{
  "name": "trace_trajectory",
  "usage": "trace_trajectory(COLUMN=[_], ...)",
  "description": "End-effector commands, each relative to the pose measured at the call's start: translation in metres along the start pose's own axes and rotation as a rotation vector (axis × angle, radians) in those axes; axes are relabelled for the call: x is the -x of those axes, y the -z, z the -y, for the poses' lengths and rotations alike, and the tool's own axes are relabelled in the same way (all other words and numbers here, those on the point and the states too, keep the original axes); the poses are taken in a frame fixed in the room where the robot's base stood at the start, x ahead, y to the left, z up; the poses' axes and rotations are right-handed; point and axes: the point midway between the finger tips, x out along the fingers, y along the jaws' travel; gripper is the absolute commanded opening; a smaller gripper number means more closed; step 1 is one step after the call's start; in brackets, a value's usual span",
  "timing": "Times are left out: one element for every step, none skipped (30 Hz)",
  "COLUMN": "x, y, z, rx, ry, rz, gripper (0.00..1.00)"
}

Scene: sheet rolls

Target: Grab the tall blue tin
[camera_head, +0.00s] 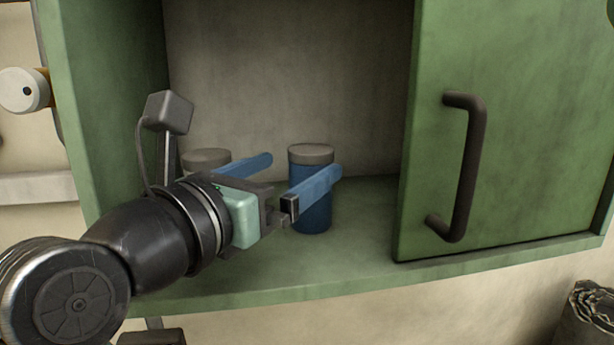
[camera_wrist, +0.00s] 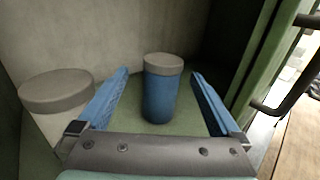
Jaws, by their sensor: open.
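The tall blue tin (camera_head: 312,215) with a grey lid stands upright on the green cabinet shelf. In the wrist view the blue tin (camera_wrist: 159,97) stands between the two blue fingers, toward their far ends, with a gap on each side. My gripper (camera_head: 300,170) is open and empty, reaching into the cabinet. In the head view its near finger covers part of the tin's middle. The wrist view also shows my gripper (camera_wrist: 160,85) with its fingers spread.
A wider pale tin with a grey lid (camera_wrist: 56,92) stands left of my left finger; its lid also shows in the head view (camera_head: 207,157). A green door (camera_head: 510,130) with a dark handle (camera_head: 468,165) covers the right side. The cabinet's left wall (camera_head: 105,110) is close to my arm.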

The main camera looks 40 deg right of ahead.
Motion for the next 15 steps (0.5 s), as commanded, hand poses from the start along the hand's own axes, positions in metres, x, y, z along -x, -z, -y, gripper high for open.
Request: trace_trajectory(x=[-0.007,-0.011,-0.016,-0.02,-0.024,-0.029,-0.033,-0.037,-0.04,-0.042,-0.044,-0.045,-0.045,-0.046,-0.045], y=[-0.004,-0.005,-0.005,-0.005,-0.004,-0.004,-0.004,-0.003,-0.003,-0.002,-0.002,-0.001,0.0,0.0,0.0], z=[0.002,0.003,0.004,0.004,0.005,0.005,0.005,0.005,0.005,0.005,0.005,0.004,0.004,0.004,0.004], rx=[0.004,0.005,0.005,0.005,0.005,0.005,0.004,0.004,0.004,0.003,0.002,0.001,0.0,0.0,0.0], ry=[0.003,0.004,0.005,0.004,0.005,0.004,0.004,0.004,0.003,0.003,0.002,0.001,0.001,0.0,0.0], rz=[-0.001,-0.001,-0.002,-0.002,-0.001,-0.001,-0.001,-0.002,-0.001,0.0,0.0,0.0,0.0,0.0,0.0], gripper=[1.0,1.0,1.0,1.0,1.0,1.0,1.0,1.0,1.0,1.0,1.0,1.0,1.0,1.0,1.0])
